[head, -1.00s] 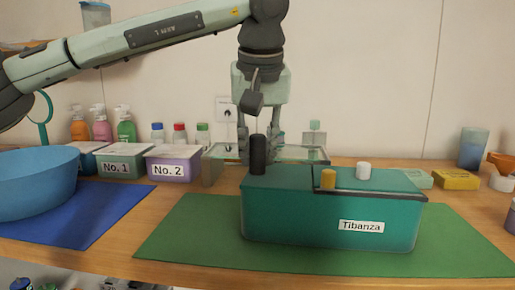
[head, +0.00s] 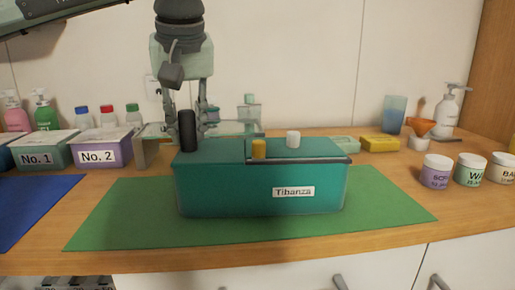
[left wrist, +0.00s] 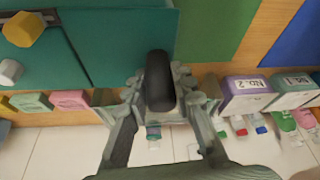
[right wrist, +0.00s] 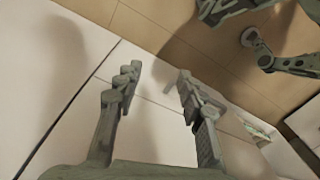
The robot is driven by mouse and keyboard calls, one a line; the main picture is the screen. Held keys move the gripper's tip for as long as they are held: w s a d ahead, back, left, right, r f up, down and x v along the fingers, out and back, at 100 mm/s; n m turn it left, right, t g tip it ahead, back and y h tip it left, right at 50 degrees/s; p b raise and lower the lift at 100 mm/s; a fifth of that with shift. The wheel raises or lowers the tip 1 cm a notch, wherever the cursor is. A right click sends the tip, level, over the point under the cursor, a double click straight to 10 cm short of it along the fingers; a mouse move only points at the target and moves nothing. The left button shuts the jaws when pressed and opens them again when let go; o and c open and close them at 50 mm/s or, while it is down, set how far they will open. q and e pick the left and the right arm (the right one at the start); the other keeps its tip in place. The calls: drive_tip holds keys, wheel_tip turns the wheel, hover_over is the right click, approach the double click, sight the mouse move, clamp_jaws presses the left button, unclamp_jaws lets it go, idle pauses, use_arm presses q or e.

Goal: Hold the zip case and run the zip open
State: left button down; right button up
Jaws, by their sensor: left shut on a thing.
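The zip case (head: 230,190) is a teal box labelled Tibanza, standing on a green mat (head: 115,215). A black upright post (head: 188,131) rises at its left end. A yellow tab (head: 259,149) and a white knob (head: 293,139) stand on its top, with a dark strip along the top front edge right of the tab. My left gripper (head: 187,122) comes down behind the post and is shut on it; the left wrist view shows the post (left wrist: 160,82) between the fingers. My right gripper (right wrist: 153,90) is open and empty, seen only in the right wrist view.
Boxes No. 1 (head: 43,151) and No. 2 (head: 100,149) stand left of the case. Several jars (head: 437,171) and a pump bottle (head: 448,110) stand right. The mat's right part is free.

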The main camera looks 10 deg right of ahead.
drive_tip(key=a+r+n+y, duration=1.25)
drive_tip(key=a+r, duration=1.05)
drive_tip(key=a, duration=0.4)
drive_tip(key=w+d+r+m+t+y, duration=0.1)
drive_tip(key=w+r+m+y, duration=0.15)
drive_tip(key=r, duration=0.95)
drive_tip(key=w+d+r+m+t+y, duration=0.1)
drive_tip(key=w+r+m+y, duration=0.15)
drive_tip(key=r, duration=0.95)
drive_tip(key=s+d+r+m+y, duration=0.2)
drive_tip(key=s+d+r+m, duration=0.15)
drive_tip(key=r, duration=0.55)
drive_tip(key=s+d+r+m+y, duration=0.2)
drive_tip(key=d+r, duration=0.2)
drive_tip(key=r, duration=0.6)
drive_tip(key=n+t+h, duration=0.5)
drive_tip(key=t+h, duration=0.3)
drive_tip(key=t, duration=0.1)
approach(258, 156)
drive_tip(key=x, duration=1)
drive_tip(key=shift+w+d+r, duration=0.1)
drive_tip(key=shift+w+r, duration=0.25)
drive_tip(key=shift+w, duration=0.25)
